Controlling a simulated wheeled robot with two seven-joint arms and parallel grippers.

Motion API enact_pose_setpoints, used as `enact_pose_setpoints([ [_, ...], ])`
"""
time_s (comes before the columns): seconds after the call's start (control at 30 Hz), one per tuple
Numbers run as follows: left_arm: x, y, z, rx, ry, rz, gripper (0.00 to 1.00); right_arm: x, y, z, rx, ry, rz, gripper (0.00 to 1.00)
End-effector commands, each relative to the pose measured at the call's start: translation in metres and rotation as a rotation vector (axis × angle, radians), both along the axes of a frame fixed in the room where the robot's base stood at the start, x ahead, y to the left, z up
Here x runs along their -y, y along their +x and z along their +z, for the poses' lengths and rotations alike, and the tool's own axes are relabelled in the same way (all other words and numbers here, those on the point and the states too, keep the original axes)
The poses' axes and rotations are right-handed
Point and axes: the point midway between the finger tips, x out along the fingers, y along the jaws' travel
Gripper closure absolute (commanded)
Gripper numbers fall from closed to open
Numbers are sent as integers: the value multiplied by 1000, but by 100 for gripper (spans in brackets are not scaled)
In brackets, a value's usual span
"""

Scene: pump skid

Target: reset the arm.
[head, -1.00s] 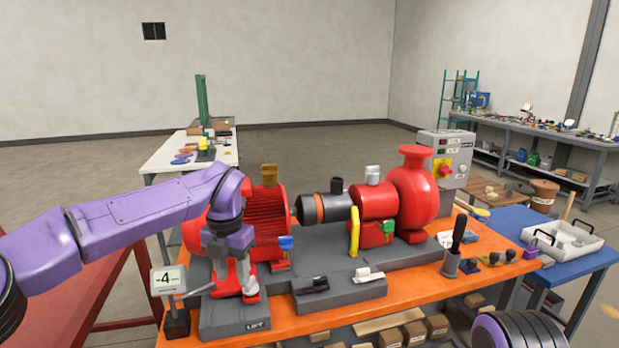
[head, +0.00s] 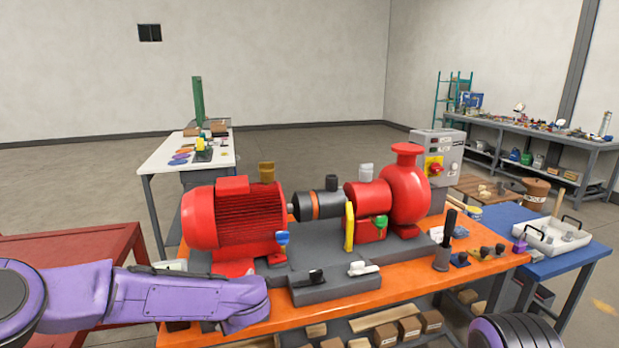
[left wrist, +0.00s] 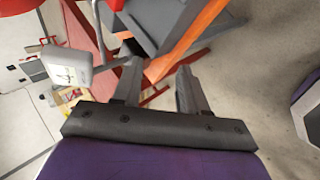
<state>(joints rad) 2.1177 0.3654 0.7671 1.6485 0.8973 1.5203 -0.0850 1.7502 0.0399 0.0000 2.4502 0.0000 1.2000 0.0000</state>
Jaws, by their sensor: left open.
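My left arm (head: 190,296) comes in from the left in the head view, lying low and nearly level across the front left of the orange bench (head: 375,312). Its gripper is out of sight in the head view. In the left wrist view my left gripper (left wrist: 157,78) is open, with nothing between its two grey fingers. The bench's orange edge and a grey block show beyond the fingertips. The small white display (left wrist: 68,70) on its stand is left of the fingers. A dark part of my right arm shows at the lower right of the head view; its gripper is not seen.
The red motor (head: 238,222), coupling (head: 318,206) and red pump (head: 406,190) stand on the bench behind my left arm. A grey block with two small clamps (head: 335,286) is right of the arm. A red table (head: 70,245) is at left. Open floor lies behind.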

Motion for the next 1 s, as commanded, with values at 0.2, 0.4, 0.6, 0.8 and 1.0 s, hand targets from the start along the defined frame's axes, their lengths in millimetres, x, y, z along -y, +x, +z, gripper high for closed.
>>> enact_pose_setpoints([
  [0.2, -3, -77, -128, -149, 329, -551, 57, 0, 0, -3, 0, 0, 0, 57],
  [0.4, -26, -225, -228, -446, 441, -1100, 57, 0, 0, -6, 0, 0, 0, 57],
  [0.6, -72, -353, -256, -735, 429, -1376, 57, 0, 0, -8, 0, 0, 0, 57],
  [0.8, -93, -389, -264, -845, 430, -1407, 57, 0, 0, -9, 0, 0, 0, 57],
  [1.0, -93, -388, -264, -843, 430, -1404, 57, 0, 0, -9, 0, 0, 0, 57],
])
